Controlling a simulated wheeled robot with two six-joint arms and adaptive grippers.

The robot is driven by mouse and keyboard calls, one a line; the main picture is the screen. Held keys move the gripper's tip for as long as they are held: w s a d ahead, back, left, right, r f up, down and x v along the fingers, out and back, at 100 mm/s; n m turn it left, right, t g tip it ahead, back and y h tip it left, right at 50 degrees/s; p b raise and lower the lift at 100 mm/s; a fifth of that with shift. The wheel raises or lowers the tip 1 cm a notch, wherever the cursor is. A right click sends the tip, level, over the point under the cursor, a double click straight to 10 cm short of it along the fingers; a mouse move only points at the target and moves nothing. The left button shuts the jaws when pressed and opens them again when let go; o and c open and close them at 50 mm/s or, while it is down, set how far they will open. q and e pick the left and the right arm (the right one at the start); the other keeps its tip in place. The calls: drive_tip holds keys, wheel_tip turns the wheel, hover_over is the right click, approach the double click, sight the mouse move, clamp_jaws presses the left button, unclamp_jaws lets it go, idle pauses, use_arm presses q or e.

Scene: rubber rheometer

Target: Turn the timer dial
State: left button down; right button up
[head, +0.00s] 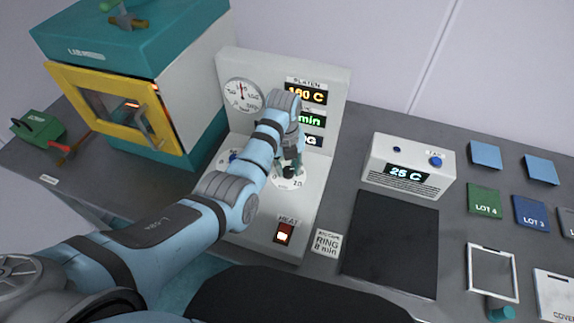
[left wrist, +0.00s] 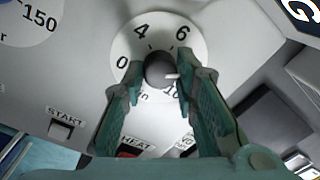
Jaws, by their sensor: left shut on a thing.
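The timer dial is a white disc with numbers and a dark round knob (left wrist: 160,69), on the sloped front of the grey platen machine. In the left wrist view the 0, 4 and 6 on its face (left wrist: 142,47) are readable, and a 10 is partly covered. The knob's pale mark points right, below the 6. My left gripper (left wrist: 166,80) is shut on the knob, one green finger on each side. In the head view my left gripper (head: 290,166) comes down onto the dial (head: 289,182) and hides part of it. My right gripper is not in view.
The machine has a gauge (head: 242,94), displays, one reading 180 C (head: 306,95), and a lit HEAT switch (head: 283,233). The START button (left wrist: 60,130) is left of the dial in the wrist view. A yellow-framed oven (head: 62,90) stands left; a 25 C box (head: 409,172) and dark mat (head: 390,242) lie right.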

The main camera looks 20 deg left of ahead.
sight(287, 171)
use_arm(q)
drive_tip(key=shift+s+d+f+m, duration=0.1)
drive_tip(key=shift+s+f+m, duration=0.15)
drive_tip(key=shift+m, duration=0.25)
drive_tip(key=c, duration=1.3)
unclamp_jaws()
drive_tip(key=shift+r, duration=0.2)
drive_tip(key=shift+w, duration=0.1)
drive_tip(key=shift+r, duration=0.2)
wheel_tip(287, 171, up, 7)
drive_tip(key=shift+r, duration=0.1)
